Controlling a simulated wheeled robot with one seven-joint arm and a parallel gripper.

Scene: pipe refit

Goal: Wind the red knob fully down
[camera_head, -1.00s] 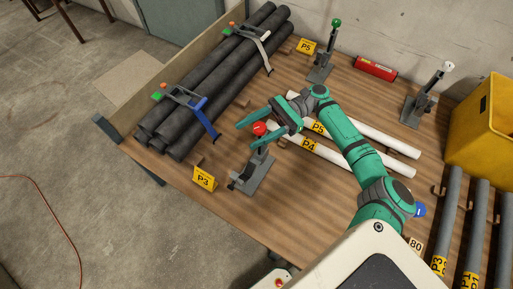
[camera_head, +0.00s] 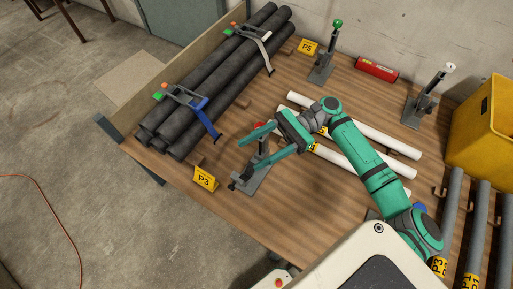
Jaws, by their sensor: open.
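Only a small red part of the knob shows, past the upper finger of my gripper (camera_head: 242,161). My gripper is open, with its green fingers spread and pointing left across the upper part of the stand.
Dark pipes (camera_head: 215,80) lie strapped at the left. White pipes (camera_head: 385,138) lie beneath my arm. The yellow P3 sign (camera_head: 205,179) is close left.

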